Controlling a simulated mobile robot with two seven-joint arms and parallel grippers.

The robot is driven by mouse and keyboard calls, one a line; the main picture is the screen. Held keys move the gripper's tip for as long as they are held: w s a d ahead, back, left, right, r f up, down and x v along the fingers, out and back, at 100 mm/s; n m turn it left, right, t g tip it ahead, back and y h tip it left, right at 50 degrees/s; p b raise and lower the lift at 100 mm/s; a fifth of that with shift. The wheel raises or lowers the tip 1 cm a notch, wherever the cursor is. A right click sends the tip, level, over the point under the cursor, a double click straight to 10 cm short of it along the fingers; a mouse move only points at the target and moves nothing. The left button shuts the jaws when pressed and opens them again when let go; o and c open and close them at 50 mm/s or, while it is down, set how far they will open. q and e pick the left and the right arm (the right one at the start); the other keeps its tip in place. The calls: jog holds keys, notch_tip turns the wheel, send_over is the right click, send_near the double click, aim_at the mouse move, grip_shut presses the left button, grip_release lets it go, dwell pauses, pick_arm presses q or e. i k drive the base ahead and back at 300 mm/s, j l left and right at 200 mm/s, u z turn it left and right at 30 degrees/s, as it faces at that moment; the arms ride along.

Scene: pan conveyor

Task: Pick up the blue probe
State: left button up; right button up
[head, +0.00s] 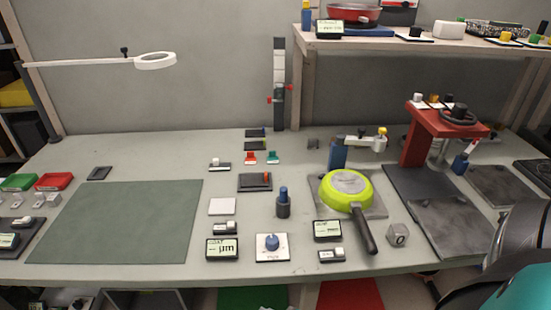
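A blue probe (283,193) stands upright in a dark round holder (283,209) near the middle of the workbench, left of a lime-green pan. Its lower part is hidden inside the holder. Neither of my grippers shows. Part of my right arm is at the lower right edge, well away from the probe.
The lime-green pan (346,184) lies right of the probe, its dark handle (364,230) pointing to the front. A blue knob (271,242) on a white plate and display boxes (222,249) stand in front. A red press (440,130) stands at right. The green mat (120,222) is clear.

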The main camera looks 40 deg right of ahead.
aim_at(284, 189)
jog(key=l+z, duration=0.15)
jog(key=z, duration=1)
